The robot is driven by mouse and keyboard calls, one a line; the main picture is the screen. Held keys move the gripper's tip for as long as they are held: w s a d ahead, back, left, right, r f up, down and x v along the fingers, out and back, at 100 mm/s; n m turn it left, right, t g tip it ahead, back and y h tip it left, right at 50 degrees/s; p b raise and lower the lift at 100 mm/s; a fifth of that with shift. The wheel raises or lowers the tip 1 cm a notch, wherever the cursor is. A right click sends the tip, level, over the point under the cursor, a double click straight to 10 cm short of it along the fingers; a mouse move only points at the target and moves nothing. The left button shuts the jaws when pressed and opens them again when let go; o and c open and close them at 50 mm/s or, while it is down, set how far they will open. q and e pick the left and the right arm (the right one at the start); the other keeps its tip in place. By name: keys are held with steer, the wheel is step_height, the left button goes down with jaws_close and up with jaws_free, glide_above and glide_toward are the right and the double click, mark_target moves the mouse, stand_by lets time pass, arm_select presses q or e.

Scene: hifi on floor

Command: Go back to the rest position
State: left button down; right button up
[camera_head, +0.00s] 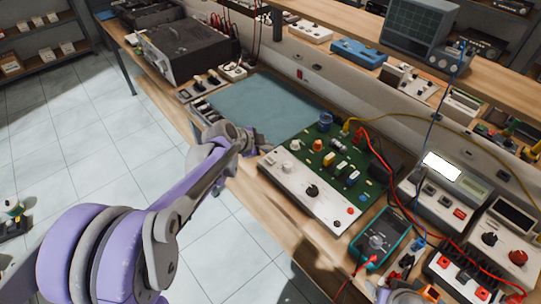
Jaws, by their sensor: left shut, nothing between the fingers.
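My left arm comes in from the lower left, with purple and grey links. My left gripper (257,142) is small and dark at the end of it, shut and empty. It is over the front edge of the wooden workbench (243,180), between the blue-green mat (265,100) and the circuit board unit (312,190). I cannot tell whether it touches the bench.
The board unit has knobs and plugged cables. A teal multimeter (380,238) and power supplies (448,190) crowd the right side. A black hi-fi unit (187,47) stands at the back left. A shelf with an oscilloscope (418,27) runs behind.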

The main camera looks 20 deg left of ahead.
arm_select(q)
step_height(320, 180, up, 2)
steer(key=shift+r+p, duration=0.25)
steer(key=shift+p, duration=0.4)
steer(key=shift+f, duration=0.1)
